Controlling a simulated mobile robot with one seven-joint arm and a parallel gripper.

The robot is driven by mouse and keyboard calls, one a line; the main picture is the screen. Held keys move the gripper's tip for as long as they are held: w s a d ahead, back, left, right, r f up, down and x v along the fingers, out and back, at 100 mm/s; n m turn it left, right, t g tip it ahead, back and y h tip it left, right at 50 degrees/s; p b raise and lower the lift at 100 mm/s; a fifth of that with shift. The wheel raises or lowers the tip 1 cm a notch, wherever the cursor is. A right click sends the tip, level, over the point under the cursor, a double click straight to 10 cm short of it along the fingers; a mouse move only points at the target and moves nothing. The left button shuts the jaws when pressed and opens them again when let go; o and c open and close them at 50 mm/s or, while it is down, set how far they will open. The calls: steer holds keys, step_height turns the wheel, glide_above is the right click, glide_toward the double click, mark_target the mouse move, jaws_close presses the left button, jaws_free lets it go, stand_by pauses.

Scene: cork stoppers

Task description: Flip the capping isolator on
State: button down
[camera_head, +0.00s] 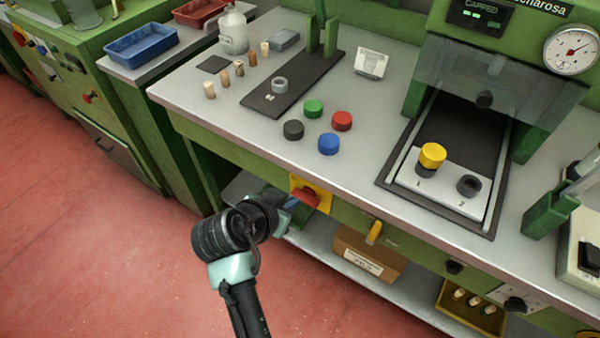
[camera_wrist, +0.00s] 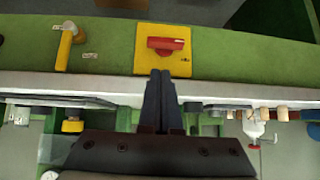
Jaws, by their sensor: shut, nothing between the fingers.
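A red handle (camera_head: 305,197) on a square yellow plate (camera_head: 322,191) is on the green front panel under the worktop; it looks like the isolator. In the wrist view the red handle (camera_wrist: 166,44) lies level across the yellow plate (camera_wrist: 147,66). My gripper (camera_head: 291,203) is shut and empty, close in front of the handle. In the wrist view my gripper's fingertips (camera_wrist: 160,73) show together over the plate's edge, beside the handle in the picture. I cannot tell whether they touch it.
A yellow lever (camera_head: 375,231) and a black knob (camera_head: 455,267) are further right on the panel. A cardboard box (camera_head: 368,262) stands on the shelf below. Corks, coloured caps and the capping station (camera_head: 437,180) are on the worktop above. The red floor is clear.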

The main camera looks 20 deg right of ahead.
mark_target(306, 196)
steer(key=shift+s+r+g+p, duration=0.25)
steer(key=shift+r+g+p, duration=0.1)
steer(key=shift+p, duration=0.2)
steer(key=shift+f, duration=0.15)
steer(key=shift+d, duration=0.1)
steer(key=b+x, duration=0.1)
steer(key=x, duration=0.8)
steer(key=shift+w+d+f, duration=0.2)
steer(key=shift+f, duration=0.1)
